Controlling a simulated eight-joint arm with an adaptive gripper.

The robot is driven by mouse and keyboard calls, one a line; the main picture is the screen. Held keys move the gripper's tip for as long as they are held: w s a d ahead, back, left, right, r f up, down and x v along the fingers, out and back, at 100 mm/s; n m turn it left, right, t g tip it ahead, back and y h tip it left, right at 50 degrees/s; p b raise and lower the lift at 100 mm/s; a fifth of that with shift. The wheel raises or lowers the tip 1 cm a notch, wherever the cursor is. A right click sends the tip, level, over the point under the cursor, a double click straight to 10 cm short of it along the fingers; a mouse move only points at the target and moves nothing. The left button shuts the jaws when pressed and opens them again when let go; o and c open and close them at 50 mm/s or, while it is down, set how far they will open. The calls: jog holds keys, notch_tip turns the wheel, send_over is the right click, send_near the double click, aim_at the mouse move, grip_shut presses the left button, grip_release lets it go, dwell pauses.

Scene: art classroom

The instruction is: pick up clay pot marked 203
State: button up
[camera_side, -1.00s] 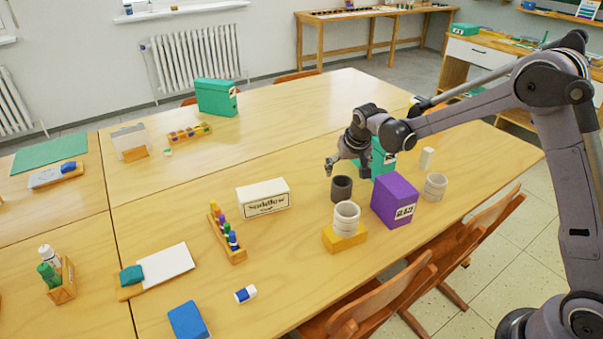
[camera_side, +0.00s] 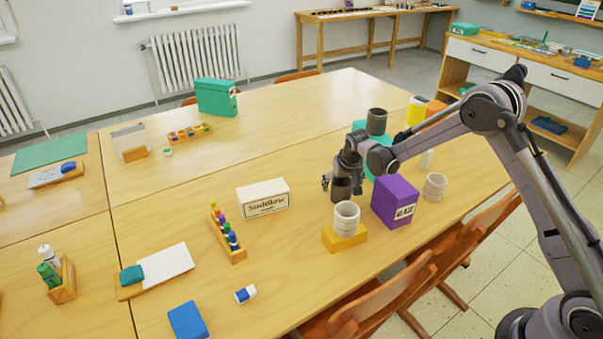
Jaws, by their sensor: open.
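Several pots are in view, and I cannot read a number on any of them. Another dark grey pot (camera_side: 376,121) sits on a teal box (camera_side: 360,126). A white ribbed pot (camera_side: 346,219) stands on a yellow block (camera_side: 345,240). A beige pot (camera_side: 435,187) stands right of the purple box.
A purple box (camera_side: 396,202) with a label stands close to my gripper's right. A cream lettered box (camera_side: 263,198) and a marker rack (camera_side: 229,236) are to the left. A yellow container (camera_side: 417,110) and an orange thing (camera_side: 437,110) stand behind my arm. Chairs line the front edge.

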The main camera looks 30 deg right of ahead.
jog(key=shift+x, duration=1.2)
jog(key=c, duration=1.4)
